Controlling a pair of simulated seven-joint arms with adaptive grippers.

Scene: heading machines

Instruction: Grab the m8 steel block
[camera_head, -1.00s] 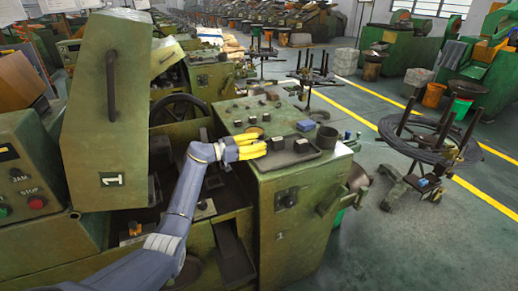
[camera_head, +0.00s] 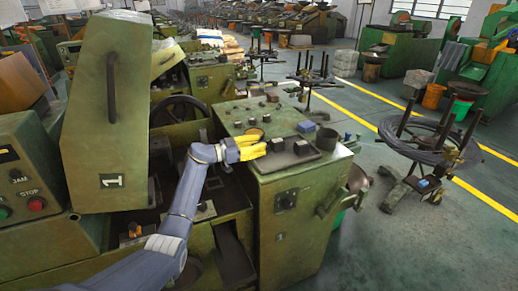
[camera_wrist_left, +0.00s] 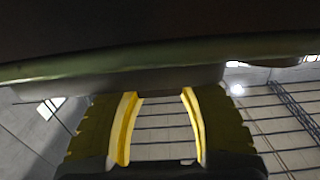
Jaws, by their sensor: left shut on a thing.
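My left gripper (camera_head: 264,144), with yellow fingers, reaches in from the left over the top of the green machine's console. Its fingertips are at a small dark steel block (camera_head: 276,145), and it is shut on this block. A second dark block (camera_head: 301,147) stands just to the right. A bluish block (camera_head: 305,126) lies behind them. No m8 marking can be read on any block. In the left wrist view the yellow-padded fingers (camera_wrist_left: 161,97) stand apart below a dark edge; what lies between their tips is hard to make out. My right gripper is not in view.
The blocks stand in a shallow dark tray on the green console (camera_head: 262,178). A dark round cup (camera_head: 326,138) stands at its right end. A tall green machine cover (camera_head: 103,110) rises left of my arm. The floor at right is partly free.

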